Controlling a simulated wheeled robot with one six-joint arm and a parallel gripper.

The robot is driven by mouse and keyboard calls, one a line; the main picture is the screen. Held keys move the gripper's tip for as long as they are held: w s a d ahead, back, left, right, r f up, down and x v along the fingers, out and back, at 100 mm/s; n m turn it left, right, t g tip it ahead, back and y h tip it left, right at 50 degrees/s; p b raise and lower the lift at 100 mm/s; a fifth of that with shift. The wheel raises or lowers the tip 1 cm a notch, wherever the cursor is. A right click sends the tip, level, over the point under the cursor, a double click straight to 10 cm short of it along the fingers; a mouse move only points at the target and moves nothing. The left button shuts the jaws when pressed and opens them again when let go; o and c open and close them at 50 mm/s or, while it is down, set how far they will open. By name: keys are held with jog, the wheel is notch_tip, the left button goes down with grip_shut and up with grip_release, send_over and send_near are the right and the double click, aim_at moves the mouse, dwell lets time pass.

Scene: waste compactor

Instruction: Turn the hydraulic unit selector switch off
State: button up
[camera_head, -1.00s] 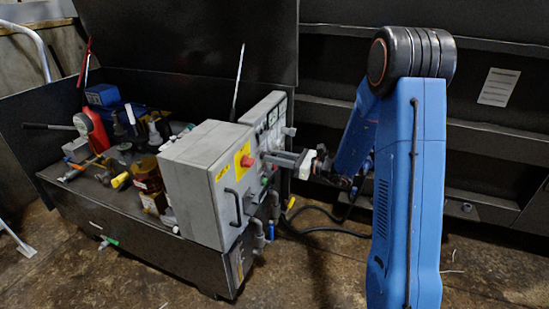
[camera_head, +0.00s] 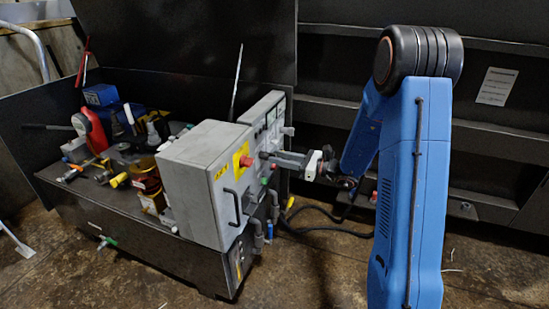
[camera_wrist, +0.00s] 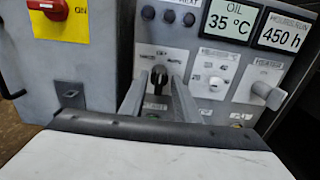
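A black selector knob (camera_wrist: 156,82) sits on a white plate in the wrist view, with "AUTO" printed at its upper right. Its other labels are too blurred to read, so I cannot confirm from text that it is the hydraulic unit selector. The knob looks roughly upright. My gripper (camera_wrist: 159,80) has one finger on each side of it, with a narrow gap of plate showing, so it looks open. In the head view my gripper (camera_head: 272,157) reaches the grey control panel (camera_head: 262,110) from the right; the knob is hidden there.
A red rotary switch on a yellow plate (camera_wrist: 75,22), marked "ON", is left of my fingers. A grey knob (camera_wrist: 268,94) sticks out at right, below the oil and hours displays. A grey box (camera_head: 205,180) with a handle stands close left. Tools crowd the bench behind.

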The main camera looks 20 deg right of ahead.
jog(key=v, duration=1.5)
